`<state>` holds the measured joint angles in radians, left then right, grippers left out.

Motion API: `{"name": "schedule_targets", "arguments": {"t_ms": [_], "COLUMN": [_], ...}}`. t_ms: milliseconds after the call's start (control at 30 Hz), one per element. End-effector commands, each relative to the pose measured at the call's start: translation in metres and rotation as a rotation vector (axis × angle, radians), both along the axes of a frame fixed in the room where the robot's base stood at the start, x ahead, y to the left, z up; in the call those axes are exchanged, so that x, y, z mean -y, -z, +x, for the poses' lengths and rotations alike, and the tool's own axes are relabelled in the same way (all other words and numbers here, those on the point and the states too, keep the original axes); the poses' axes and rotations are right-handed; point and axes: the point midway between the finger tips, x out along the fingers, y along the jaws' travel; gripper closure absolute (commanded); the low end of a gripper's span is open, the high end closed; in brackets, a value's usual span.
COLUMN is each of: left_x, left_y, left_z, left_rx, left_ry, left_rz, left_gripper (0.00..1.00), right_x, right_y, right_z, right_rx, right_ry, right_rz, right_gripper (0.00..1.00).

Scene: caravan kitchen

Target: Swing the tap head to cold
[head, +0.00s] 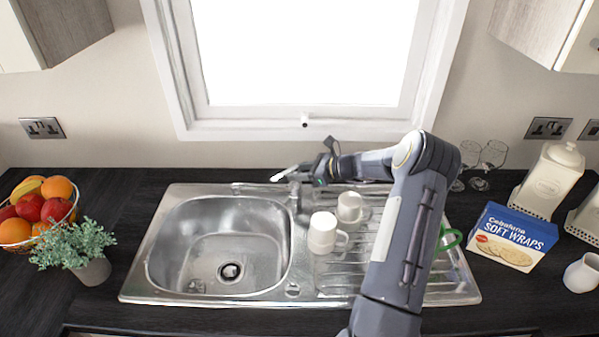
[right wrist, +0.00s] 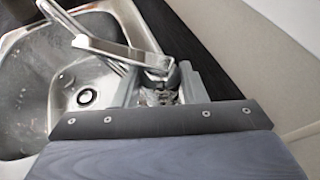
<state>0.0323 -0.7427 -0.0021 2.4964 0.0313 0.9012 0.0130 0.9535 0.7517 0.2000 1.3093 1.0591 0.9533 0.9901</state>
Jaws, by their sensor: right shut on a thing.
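The chrome tap (head: 294,196) stands at the back edge of the steel sink, right of the bowl. Its spout (head: 258,188) points left over the bowl. The tap head's lever (head: 285,173) sticks out to the left above the spout; it also shows in the right wrist view (right wrist: 108,49). My right gripper (head: 308,178) reaches the tap from the right. In the right wrist view its fingers (right wrist: 160,88) are on either side of the tap head, shut on it. The fingers partly hide the tap's base. My left gripper is out of view.
Two white mugs (head: 323,234) (head: 349,207) stand on the drainer close to the tap, below my right arm. A green-rimmed item (head: 450,239) is partly behind my arm. A wraps box (head: 511,238) and glasses (head: 493,155) are to the right. The sink bowl (head: 222,215) is empty.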

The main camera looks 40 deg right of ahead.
Motion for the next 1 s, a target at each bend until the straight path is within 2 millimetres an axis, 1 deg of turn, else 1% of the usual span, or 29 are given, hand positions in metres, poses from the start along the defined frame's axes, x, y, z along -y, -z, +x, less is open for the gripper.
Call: {"name": "schedule_targets", "arguments": {"t_ms": [200, 367, 567, 800, 1000], "left_x": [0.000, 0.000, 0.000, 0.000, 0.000], "left_y": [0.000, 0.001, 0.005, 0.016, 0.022], "left_z": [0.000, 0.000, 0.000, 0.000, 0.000], "left_rx": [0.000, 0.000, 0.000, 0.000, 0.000], "left_ry": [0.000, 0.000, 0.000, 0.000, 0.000], "left_rz": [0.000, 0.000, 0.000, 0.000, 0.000], "left_gripper": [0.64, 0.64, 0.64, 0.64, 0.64], "right_x": [0.001, 0.002, 0.003, 0.004, 0.004], "right_y": [0.000, 0.000, 0.002, 0.004, 0.002], "right_z": [0.000, 0.001, 0.002, 0.004, 0.004], "right_rx": [0.000, 0.001, 0.001, -0.001, 0.000], "right_ry": [-0.007, -0.047, -0.168, -0.369, -0.486], "right_rz": [0.000, -0.002, -0.003, -0.003, -0.003], "right_gripper": [1.00, 1.00, 1.00, 1.00, 1.00]}}
